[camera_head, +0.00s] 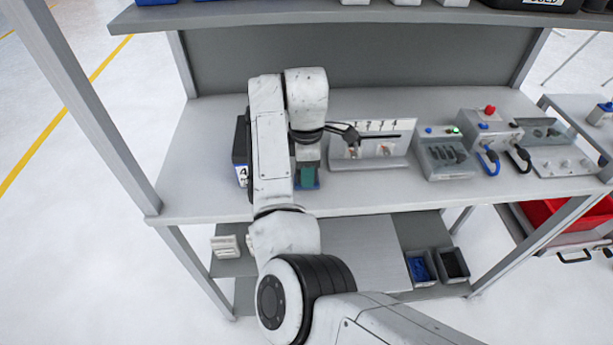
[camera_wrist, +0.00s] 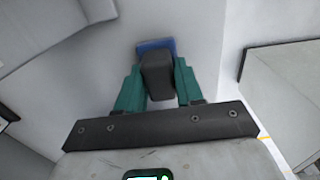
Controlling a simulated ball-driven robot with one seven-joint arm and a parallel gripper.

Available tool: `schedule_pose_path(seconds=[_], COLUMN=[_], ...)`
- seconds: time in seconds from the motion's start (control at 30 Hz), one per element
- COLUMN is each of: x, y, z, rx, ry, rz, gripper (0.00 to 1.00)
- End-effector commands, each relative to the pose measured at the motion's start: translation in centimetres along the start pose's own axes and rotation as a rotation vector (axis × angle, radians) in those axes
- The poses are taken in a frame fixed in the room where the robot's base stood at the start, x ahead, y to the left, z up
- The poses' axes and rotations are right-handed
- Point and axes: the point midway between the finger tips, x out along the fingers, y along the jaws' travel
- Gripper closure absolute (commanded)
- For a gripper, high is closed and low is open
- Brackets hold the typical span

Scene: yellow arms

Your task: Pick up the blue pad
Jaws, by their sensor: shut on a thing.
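The blue pad (camera_wrist: 152,45) shows in the wrist view as a blue edge at the far end of a dark grey block that looks like its grip. My gripper (camera_wrist: 160,80) has its two green fingers closed on either side of this dark block. In the head view, my gripper (camera_head: 307,173) points down near the front of the bench. A little of the blue pad (camera_head: 316,185) shows at the fingertips. My arm hides part of this area. I cannot tell whether the pad touches the bench top.
A black bin (camera_head: 241,150) marked 4 stands close left of my arm. A white slotted panel (camera_head: 370,160) stands to the right, with a grey control box (camera_head: 444,158) beyond it. A shelf (camera_head: 350,13) overhangs the bench. Bare bench top (camera_head: 195,150) lies at the left.

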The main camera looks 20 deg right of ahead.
Motion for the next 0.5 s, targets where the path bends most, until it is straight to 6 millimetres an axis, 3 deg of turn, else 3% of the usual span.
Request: schedule_pose_path(seconds=[0.5], x=[-1.1], y=[0.1], z=[0.0], rx=[0.001], ry=[0.001], rz=[0.003], gripper=[0.94])
